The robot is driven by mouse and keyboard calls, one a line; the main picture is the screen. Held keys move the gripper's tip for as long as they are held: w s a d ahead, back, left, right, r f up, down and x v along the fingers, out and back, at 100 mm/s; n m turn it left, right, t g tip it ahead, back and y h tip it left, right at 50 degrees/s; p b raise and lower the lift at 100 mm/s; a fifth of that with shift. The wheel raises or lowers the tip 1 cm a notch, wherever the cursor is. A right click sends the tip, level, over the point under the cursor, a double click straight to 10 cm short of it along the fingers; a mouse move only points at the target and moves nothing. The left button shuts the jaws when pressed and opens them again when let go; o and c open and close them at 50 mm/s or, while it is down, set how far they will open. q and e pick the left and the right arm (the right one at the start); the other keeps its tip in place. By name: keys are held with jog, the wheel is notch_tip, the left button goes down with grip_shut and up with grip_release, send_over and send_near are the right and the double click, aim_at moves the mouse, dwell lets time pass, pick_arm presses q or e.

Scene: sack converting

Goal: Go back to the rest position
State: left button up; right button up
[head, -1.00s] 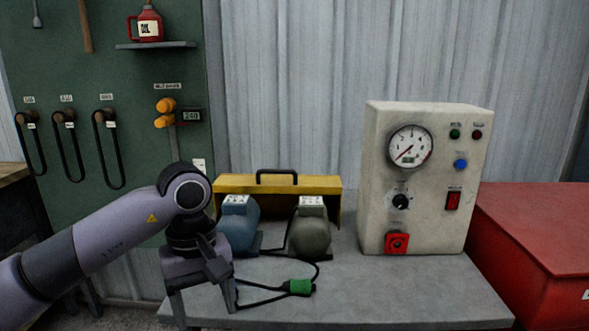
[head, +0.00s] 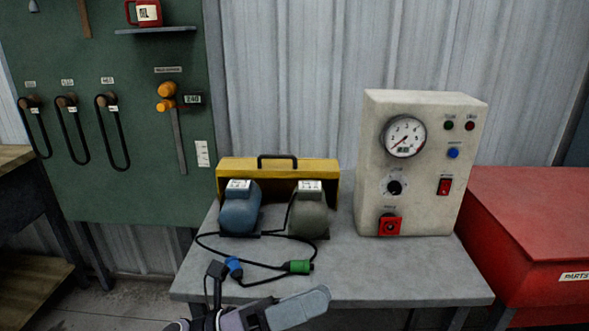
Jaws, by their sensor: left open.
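My left gripper (head: 238,315) is at the bottom edge, in front of the grey bench (head: 390,275); only part of it shows and its fingertips are hard to make out. It is open, with nothing seen in it. A blue motor (head: 240,210) and a grey-green motor (head: 308,213) stand on the bench, apart from the gripper. A cable with a blue connector (head: 234,267) and one with a green connector (head: 298,267) lie in front of them. My right gripper is out of view.
A yellow housing (head: 325,172) with a black handle stands behind the motors. A cream test panel (head: 425,165) with a gauge stands to their right. A red chest (head: 530,220) is at the right. A green tool board (head: 130,190) hangs at the left. The bench's right front is clear.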

pick_arm(q)
jog(key=w+a+f+n+t+y+p, duration=0.1)
jog(key=a+f+n+t+y, duration=0.5)
jog(key=n, duration=0.8)
jog(key=w+a+f+n+t+y+p, duration=0.2)
jog(key=a+f+n+t+y, duration=0.45)
jog(key=n, duration=0.75)
jog(key=s+a+f+n+g+y+p, duration=0.1)
jog(key=s+a+f+n+g+y, duration=0.1)
jog(key=s+f+n, duration=0.4)
jog(key=s+a+f+n+g+y, duration=0.3)
jog(key=s+a+f+n+y, duration=0.2)
jog(key=s+a+f+n, duration=0.1)
jog(key=shift+s+a+f+n+p, duration=0.4)
jog(key=shift+s+a+f, duration=0.25)
jog(key=shift+s+a, duration=0.1)
jog(key=shift+y, duration=0.25)
